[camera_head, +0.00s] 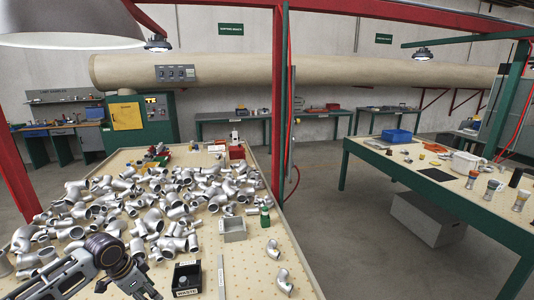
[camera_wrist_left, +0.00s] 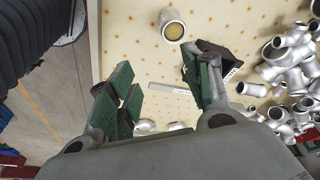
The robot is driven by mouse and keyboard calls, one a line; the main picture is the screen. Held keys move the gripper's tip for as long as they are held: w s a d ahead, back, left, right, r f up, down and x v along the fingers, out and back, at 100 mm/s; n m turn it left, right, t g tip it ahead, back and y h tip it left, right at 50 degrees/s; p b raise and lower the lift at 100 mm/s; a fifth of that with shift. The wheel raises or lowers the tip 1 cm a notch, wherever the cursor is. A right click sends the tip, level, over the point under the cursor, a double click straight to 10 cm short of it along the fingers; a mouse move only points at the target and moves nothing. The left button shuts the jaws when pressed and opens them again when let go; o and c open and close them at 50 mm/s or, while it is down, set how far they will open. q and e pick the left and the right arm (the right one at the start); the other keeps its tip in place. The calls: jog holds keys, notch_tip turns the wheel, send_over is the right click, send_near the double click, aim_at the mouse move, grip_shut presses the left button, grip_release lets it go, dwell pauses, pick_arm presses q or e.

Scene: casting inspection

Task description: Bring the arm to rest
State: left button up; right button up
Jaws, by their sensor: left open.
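My left gripper (camera_head: 137,285) is at the lower left of the head view, above the near part of the pegboard-style table (camera_head: 258,258). In the left wrist view its two green-padded fingers (camera_wrist_left: 162,92) stand apart with nothing between them. A large heap of silver pipe castings (camera_head: 150,205) covers the table beyond and beside the gripper. The castings also show at the right edge of the left wrist view (camera_wrist_left: 290,65). One casting (camera_wrist_left: 172,24) stands alone near the top of that view. My right gripper is not in view.
A black box marked WASTE (camera_head: 187,278) stands right of my gripper. A red post (camera_head: 280,110) rises at the table's right side. A second table (camera_head: 440,200) stands right.

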pick_arm(q)
jog(key=s+d+f, duration=0.4)
jog(key=s+d, duration=0.1)
jog(key=d, duration=0.2)
jog(key=s+d+f, duration=0.4)
jog(key=d, duration=0.3)
jog(key=shift+s+r+n+t+y, duration=0.75)
jog(key=shift+s+n, duration=2.55)
jog(key=shift+s, duration=2.3)
jog(key=s+f+g, duration=0.2)
jog(key=s+f, duration=0.1)
jog(key=f, duration=3.1)
jog(key=s+a+f, duration=0.2)
jog(key=s+f, duration=0.7)
jog(key=s, duration=0.2)
jog(key=s+a+f, duration=0.2)
jog(key=s+f, duration=0.8)
jog(key=s, duration=0.1)
jog(key=shift+g, duration=0.35)
